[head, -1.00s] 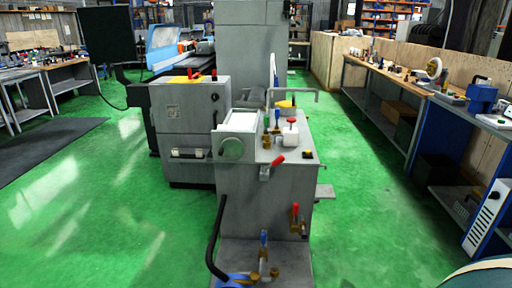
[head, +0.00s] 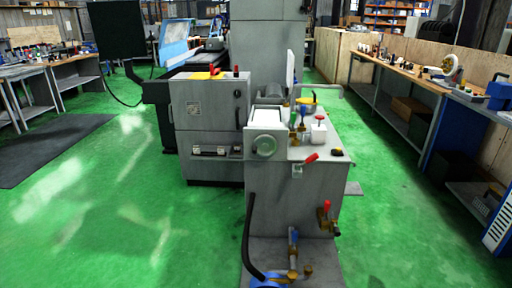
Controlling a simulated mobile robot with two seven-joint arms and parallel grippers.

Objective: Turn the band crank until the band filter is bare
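The filter unit (head: 292,192) is a grey box on the near side of the machine. A white band (head: 282,126) lies over its top left part, which I take to be the band filter. A round grey-green disc (head: 264,146) sits on the front face below the band. A red-handled lever (head: 310,159) sticks out to the right of the disc. I cannot tell for certain which of these is the band crank. Neither of my grippers is in view.
A grey cabinet (head: 207,110) stands left of the filter unit. Valves (head: 326,217) and a black hose (head: 248,240) are on the near side. A workbench (head: 400,73) runs along the right. Green floor (head: 130,215) is open on the left and right.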

